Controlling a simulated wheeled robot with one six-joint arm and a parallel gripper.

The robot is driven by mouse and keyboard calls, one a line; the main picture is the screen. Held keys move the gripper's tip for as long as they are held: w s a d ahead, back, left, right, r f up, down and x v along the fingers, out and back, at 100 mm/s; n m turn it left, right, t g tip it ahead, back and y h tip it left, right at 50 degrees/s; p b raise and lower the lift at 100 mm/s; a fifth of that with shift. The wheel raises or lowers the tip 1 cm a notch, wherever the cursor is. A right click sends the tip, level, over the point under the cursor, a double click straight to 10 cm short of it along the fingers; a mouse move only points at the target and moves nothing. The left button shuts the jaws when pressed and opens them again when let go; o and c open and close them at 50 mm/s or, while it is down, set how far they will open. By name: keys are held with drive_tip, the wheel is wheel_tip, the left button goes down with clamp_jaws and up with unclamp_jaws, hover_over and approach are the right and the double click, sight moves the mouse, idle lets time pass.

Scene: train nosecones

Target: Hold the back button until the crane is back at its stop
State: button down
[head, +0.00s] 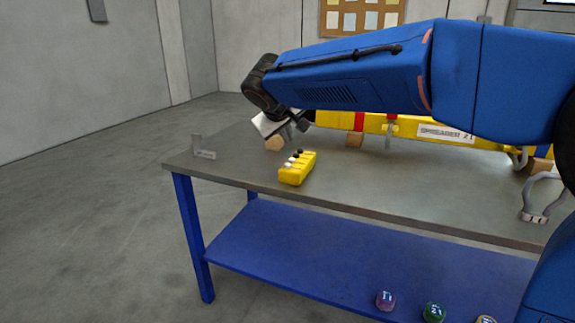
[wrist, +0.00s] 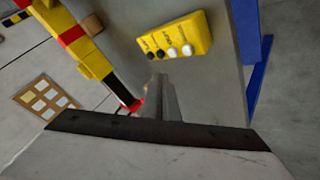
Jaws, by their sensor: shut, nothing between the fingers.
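A yellow button box (head: 297,170) lies on the grey bench top near its left end. It carries black and white buttons. In the wrist view the box (wrist: 198,31) shows two black buttons and two white buttons (wrist: 188,50) in a row, with labels too small to read. I cannot tell which is the back button. My gripper (head: 291,133) is shut and empty, above the bench and beyond the box in the head view. In the wrist view its fingertips (wrist: 160,80) are just short of the buttons, apart from them. The crane cannot be made out.
A yellow beam (head: 408,125) marked "SPREADER 21" rests on wooden blocks along the bench's back. A grey bracket (head: 202,148) stands at the bench's left corner, a grey shackle-like part (head: 537,197) at the right. Coloured round items (head: 434,312) sit on the blue lower shelf (head: 370,255).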

sight(287, 165)
drive_tip(key=shift+f, duration=2.5)
drive_tip(key=shift+f, duration=0.4)
